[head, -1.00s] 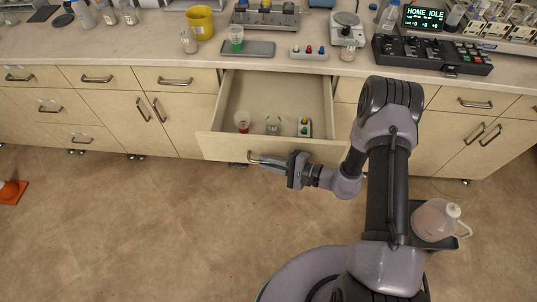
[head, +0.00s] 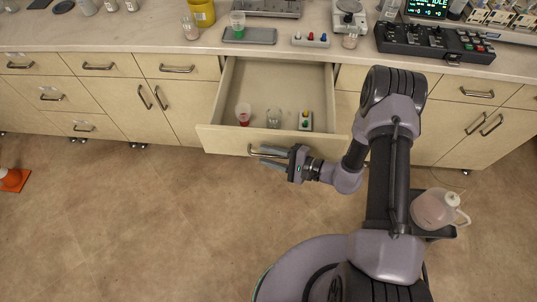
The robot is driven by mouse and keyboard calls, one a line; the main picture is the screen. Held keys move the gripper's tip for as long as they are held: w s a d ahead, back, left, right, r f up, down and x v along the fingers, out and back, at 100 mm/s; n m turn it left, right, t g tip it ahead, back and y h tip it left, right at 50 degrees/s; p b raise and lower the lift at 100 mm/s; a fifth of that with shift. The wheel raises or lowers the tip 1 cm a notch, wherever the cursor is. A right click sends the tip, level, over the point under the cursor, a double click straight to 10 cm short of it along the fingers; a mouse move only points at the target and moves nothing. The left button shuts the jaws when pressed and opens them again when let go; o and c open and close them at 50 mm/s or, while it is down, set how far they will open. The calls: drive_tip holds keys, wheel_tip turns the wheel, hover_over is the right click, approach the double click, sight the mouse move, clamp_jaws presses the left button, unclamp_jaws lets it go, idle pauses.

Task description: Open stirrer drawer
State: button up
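The stirrer drawer (head: 225,138) is pulled well out from the cabinet below the counter, and its inside shows. My gripper (head: 270,156) is at this handle from the right. Its two fingers look parted, one above and one below the bar. Whether a finger touches the bar is too small to tell.
On the counter above stand a grey stirrer plate (head: 250,36) with a green-filled beaker (head: 238,22), a box with coloured knobs (head: 311,40) and a black control panel (head: 435,43). An orange cone (head: 14,179) is on the floor at left. The floor before the drawer is clear.

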drive_tip(key=shift+d, duration=0.1)
drive_tip(key=p+v, duration=0.3)
drive_tip(key=v, duration=1.4)
drive_tip(key=shift+p, duration=0.4)
drive_tip(key=shift+d+r, duration=0.1)
drive_tip(key=shift+r, duration=0.05)
wheel_tip(320, 180, up, 16)
drive_tip(key=s+a+n+g+h, duration=0.1)
drive_tip(key=a+n+g+h, duration=0.25)
drive_tip(key=n+g, duration=0.2)
drive_tip(key=s+r+t+h, duration=0.2)
drive_tip(key=s+r+h, duration=0.2)
drive_tip(key=r, duration=0.5)
drive_tip(key=s+r+t+h, duration=0.3)
drive_tip(key=s+r+h, duration=0.2)
drive_tip(key=s+r, duration=0.2)
wheel_tip(320, 180, up, 2)
drive_tip(key=shift+d+r+n+t+b, duration=0.1)
drive_tip(key=shift+d+n+t+b, duration=0.1)
drive_tip(key=shift+n+t+b, duration=0.2)
